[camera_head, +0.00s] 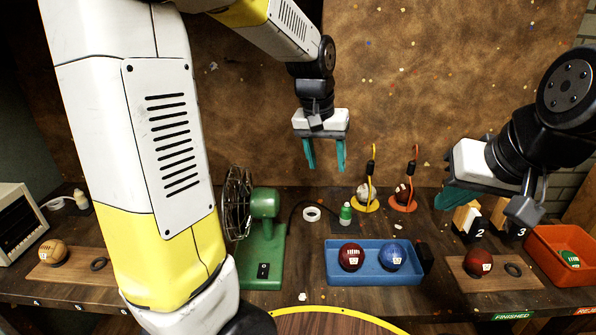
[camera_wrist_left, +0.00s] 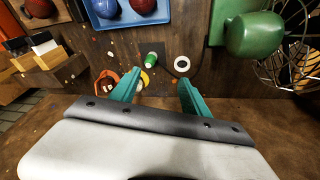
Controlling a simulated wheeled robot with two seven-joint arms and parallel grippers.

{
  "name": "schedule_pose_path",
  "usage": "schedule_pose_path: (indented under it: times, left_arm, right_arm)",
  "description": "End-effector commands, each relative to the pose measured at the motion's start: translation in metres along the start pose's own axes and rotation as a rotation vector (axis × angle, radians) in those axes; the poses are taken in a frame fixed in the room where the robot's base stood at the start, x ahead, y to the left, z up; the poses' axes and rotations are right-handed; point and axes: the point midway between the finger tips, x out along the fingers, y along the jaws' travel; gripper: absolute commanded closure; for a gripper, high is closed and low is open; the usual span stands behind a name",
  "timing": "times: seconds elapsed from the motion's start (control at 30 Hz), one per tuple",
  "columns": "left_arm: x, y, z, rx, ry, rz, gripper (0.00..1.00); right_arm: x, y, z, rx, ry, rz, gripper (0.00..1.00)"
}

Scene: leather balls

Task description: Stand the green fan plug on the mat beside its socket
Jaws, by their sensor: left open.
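The small green plug (camera_head: 346,213) with a pale end is on the bench behind the blue tray. It also shows in the left wrist view (camera_wrist_left: 151,60), on or beside a dark square patch (camera_wrist_left: 152,46), which may be the mat. I cannot tell a separate socket from it. The green fan (camera_head: 264,235) stands to the left, with a dark cable running towards the plug. My left gripper (camera_head: 327,166) is open and empty, in the air above and behind the plug. My right gripper (camera_head: 462,199) is at the right, its finger opening hidden.
A white tape ring (camera_head: 311,214) lies left of the plug. The blue tray (camera_head: 374,279) holds a red and a blue ball. Two stands with upright needles (camera_head: 366,205) hold balls right of the plug. Numbered blocks (camera_head: 468,222) and an orange bin (camera_head: 557,272) are at the right.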

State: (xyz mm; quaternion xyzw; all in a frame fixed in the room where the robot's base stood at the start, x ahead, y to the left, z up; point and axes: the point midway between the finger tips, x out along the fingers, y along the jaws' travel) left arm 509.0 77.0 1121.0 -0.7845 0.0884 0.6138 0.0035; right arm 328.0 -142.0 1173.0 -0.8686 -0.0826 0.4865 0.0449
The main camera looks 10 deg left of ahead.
Motion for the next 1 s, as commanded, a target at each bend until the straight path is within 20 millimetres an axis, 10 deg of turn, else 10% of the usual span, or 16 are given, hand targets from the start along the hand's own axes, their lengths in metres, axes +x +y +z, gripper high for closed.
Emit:
schedule_pose_path:
  times: [0.2,0.5,1.0]
  left_arm:
    - [-0.059,-0.02,0.059,-0.032,0.117,0.039,0.46]
    - [-0.097,-0.032,0.14,-0.056,0.262,0.045,0.46]
    - [-0.1,-0.033,0.169,-0.061,0.313,0.035,0.46]
  right_arm:
    - [0.0,0.0,0.0,0.0,0.0,0.0,1.0]
    - [0.0,0.0,0.0,0.0,0.0,0.0,1.0]
    - [0.0,0.0,0.0,0.0,0.0,0.0,1.0]
